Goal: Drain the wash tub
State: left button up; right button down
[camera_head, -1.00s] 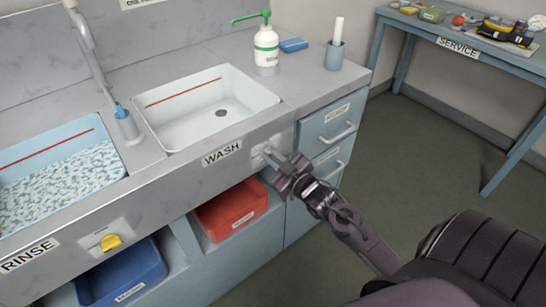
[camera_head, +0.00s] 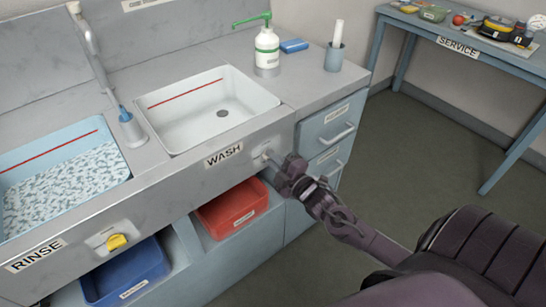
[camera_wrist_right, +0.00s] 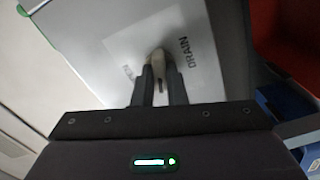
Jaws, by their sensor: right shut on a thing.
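The white wash tub (camera_head: 190,132) sits in the counter above the WASH label, with a red line on its inner wall and a dark drain hole (camera_head: 222,113). No water shows in it. My right gripper (camera_head: 271,160) is at the front panel just right of the WASH label. The fingers hide part of the knob. My left gripper is not in view.
The rinse tub (camera_head: 60,142) at left holds speckled water and has a yellow knob (camera_head: 116,242) below. A red bin (camera_head: 231,207) and a blue bin (camera_head: 128,272) sit under the counter. A soap bottle (camera_head: 267,48) and blue sponge (camera_head: 294,45) stand behind.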

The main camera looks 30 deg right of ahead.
jog(key=shift+f+n+p, duration=0.1)
jog(key=shift+n+p, duration=0.2)
jog(key=shift+n, duration=1.7)
jog(key=c, duration=1.5)
grip_release()
jog(key=shift+o, duration=0.2)
jog(key=s, duration=0.8)
jog(key=shift+d, duration=0.35)
jog(key=shift+w, duration=0.1)
